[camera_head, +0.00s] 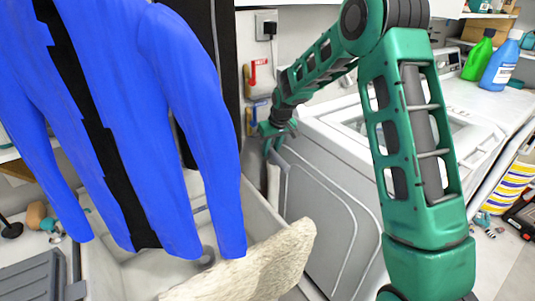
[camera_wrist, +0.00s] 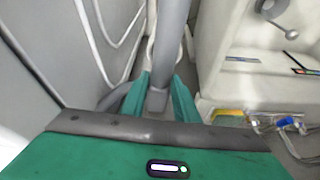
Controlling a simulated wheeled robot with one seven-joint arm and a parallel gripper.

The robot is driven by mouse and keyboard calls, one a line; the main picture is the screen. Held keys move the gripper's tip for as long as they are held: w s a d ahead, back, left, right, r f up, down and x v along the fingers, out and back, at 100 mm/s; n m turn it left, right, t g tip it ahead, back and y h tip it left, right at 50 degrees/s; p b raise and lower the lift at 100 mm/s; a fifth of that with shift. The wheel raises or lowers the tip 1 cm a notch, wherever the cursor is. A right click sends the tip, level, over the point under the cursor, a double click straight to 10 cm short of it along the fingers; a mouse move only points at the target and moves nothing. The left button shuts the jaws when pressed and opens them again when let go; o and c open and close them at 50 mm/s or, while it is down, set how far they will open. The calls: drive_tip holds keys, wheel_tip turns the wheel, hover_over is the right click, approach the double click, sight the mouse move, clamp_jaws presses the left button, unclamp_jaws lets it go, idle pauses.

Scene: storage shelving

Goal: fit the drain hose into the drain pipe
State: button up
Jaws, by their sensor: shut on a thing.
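My gripper (camera_head: 275,135) is down in the gap between the white washing machine and the sink. In the wrist view its green fingers (camera_wrist: 160,98) are shut around a grey hose (camera_wrist: 171,40), which looks like the drain hose. The hose runs away from the fingers toward the top of that view. In the head view a short grey piece of the hose (camera_head: 280,159) shows just below the gripper. A pale upright tube (camera_head: 273,186) stands under it, and I cannot tell whether this is the drain pipe. Whether hose and pipe touch is hidden.
The washing machine (camera_head: 335,205) is right of the gripper. A sink basin (camera_head: 256,197) is at left, with blue-and-black clothing (camera_head: 205,140) hanging over it and a beige cloth (camera_head: 265,263) on its front rim. Green (camera_head: 478,57) and blue (camera_head: 500,65) bottles stand at right.

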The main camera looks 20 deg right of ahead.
sight(276, 154)
drive_tip(key=shift+f, duration=0.65)
drive_tip(key=o, duration=1.1)
drive_tip(key=shift+r, duration=0.1)
drive_tip(key=v, duration=1)
drive_tip(key=shift+s+r, duration=0.15)
drive_tip(key=shift+r, duration=0.2)
drive_tip(key=shift+s+d+r, duration=0.1)
drive_tip(key=shift+s+r, duration=0.15)
drive_tip(key=shift+r, duration=0.3)
